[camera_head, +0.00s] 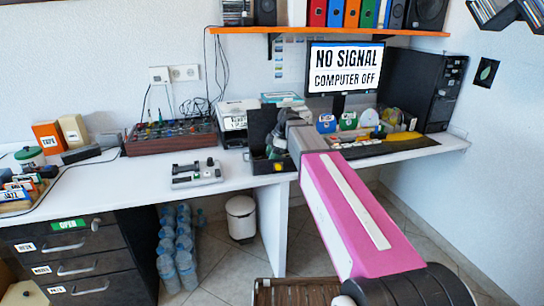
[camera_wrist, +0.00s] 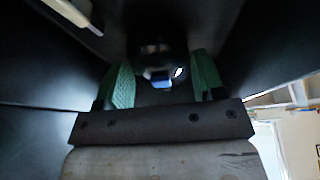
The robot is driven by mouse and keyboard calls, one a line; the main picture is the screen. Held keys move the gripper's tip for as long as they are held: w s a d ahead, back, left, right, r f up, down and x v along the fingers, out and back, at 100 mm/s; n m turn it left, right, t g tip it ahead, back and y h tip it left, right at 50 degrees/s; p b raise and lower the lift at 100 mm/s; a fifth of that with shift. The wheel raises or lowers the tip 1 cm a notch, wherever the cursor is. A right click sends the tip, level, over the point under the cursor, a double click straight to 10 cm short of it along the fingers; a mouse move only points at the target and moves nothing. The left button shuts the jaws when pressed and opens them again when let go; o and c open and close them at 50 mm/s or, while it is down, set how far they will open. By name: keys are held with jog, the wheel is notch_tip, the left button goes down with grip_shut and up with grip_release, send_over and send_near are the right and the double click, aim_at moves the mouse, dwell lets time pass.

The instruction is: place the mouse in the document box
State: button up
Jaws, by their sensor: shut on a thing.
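The document box (camera_head: 262,122) is a tall black open-fronted holder on the white desk, just left of my arm's end in the head view. Some small items show at its lower front. In the wrist view, dark walls (camera_wrist: 50,60) stand close on both sides of my gripper (camera_wrist: 160,85). Its green finger pads are shut on a dark thing, apparently the mouse (camera_wrist: 155,50), with a small blue patch and a bright spot. Most of the mouse is in shadow.
A monitor (camera_head: 345,70) and a black computer tower (camera_head: 425,88) stand behind and right. A small printer-like device (camera_head: 235,118) is left of the box. A grey device (camera_head: 196,174) lies on the desk. An orange shelf (camera_head: 330,31) hangs above.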

jog(key=shift+f, duration=0.15)
jog(key=o, duration=1.3)
jog(key=v, duration=1.2)
